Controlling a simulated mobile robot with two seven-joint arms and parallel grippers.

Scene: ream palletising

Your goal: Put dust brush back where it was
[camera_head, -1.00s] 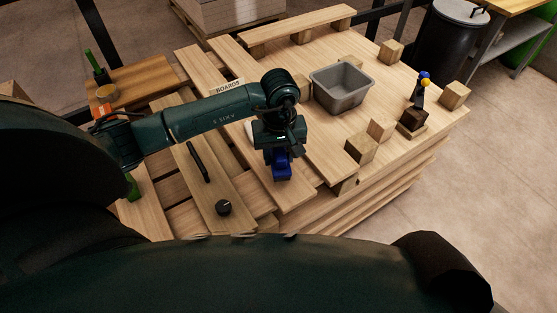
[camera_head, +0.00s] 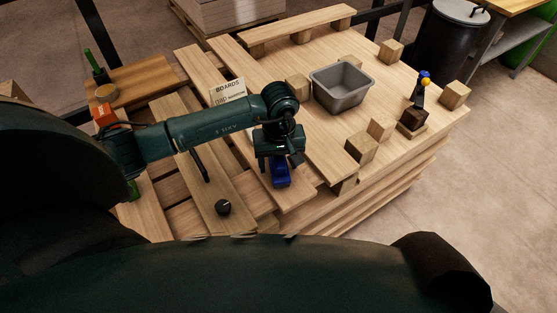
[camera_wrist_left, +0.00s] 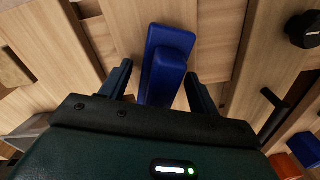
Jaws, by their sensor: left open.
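A blue object with a raised narrow block on a wider base (camera_wrist_left: 168,55), probably the dust brush, lies on a light wooden board. It also shows in the head view (camera_head: 281,174), directly below my left gripper (camera_head: 279,160). In the left wrist view the left gripper (camera_wrist_left: 158,75) is open, with one finger on each side of the raised block and gaps beside it. The gripper hides part of the object in the head view. My right gripper is not in view.
A grey bin (camera_head: 342,88), wooden blocks (camera_head: 361,147) and a small stand with blue and yellow tops (camera_head: 414,112) are on the stacked boards. A BOARDS sign (camera_head: 227,90) stands behind my arm. A black knob (camera_head: 223,207) and dark handle (camera_head: 199,163) are left of the gripper.

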